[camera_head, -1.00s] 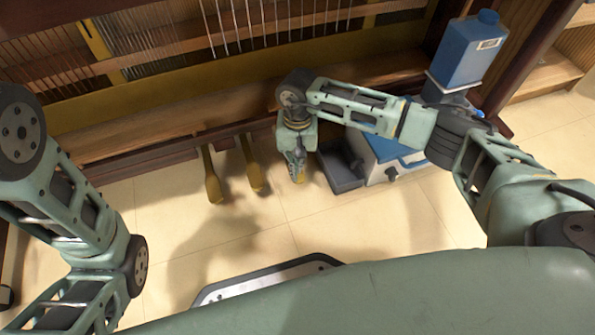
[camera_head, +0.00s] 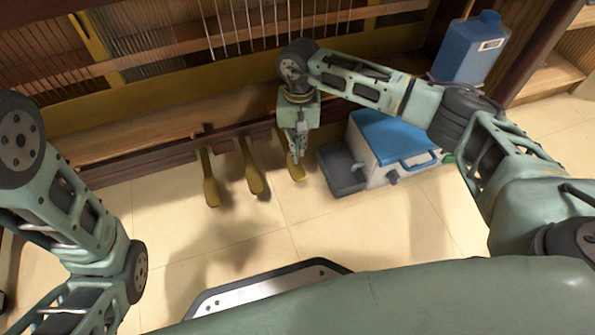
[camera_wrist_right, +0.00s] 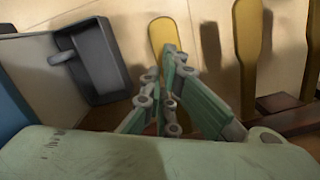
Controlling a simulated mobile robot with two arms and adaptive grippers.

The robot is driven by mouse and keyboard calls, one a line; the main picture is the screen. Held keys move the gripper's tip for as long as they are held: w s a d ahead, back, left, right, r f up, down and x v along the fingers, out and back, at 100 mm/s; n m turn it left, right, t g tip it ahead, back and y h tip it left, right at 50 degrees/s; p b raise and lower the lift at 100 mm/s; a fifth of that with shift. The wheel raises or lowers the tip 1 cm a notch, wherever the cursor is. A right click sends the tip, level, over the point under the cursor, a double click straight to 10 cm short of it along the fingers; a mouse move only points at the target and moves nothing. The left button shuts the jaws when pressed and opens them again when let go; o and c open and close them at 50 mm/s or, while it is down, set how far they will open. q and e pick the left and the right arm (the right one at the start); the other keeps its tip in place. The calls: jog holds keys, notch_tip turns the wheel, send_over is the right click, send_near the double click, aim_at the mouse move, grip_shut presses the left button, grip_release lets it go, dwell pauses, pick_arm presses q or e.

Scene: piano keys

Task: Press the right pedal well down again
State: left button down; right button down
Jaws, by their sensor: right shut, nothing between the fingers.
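Three brass pedals stick out from the bottom of the piano. The left pedal (camera_head: 210,188) and the middle pedal (camera_head: 252,176) are bare. The right pedal (camera_head: 296,172) shows its rounded front end below the fingertips of my right gripper (camera_head: 299,154). In the right wrist view my right gripper (camera_wrist_right: 170,54) is shut and empty, its tips overlapping the near part of the right pedal (camera_wrist_right: 162,31). The middle pedal (camera_wrist_right: 246,45) stands beside it there. I cannot tell whether the tips touch the pedal or how far it is down. My left gripper is outside the view.
A dark grey tray (camera_head: 341,171) and a white box with a blue lid (camera_head: 384,132) stand close to the right of the right pedal. A blue bottle (camera_head: 468,50) is farther right. The floor (camera_head: 390,232) in front is clear.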

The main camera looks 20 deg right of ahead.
notch_tip(320, 180, up, 8)
jog(key=shift+w+d+r, duration=0.15)
jog(key=shift+w, duration=0.3)
jog(key=shift+s, duration=0.1)
dwell(0.7)
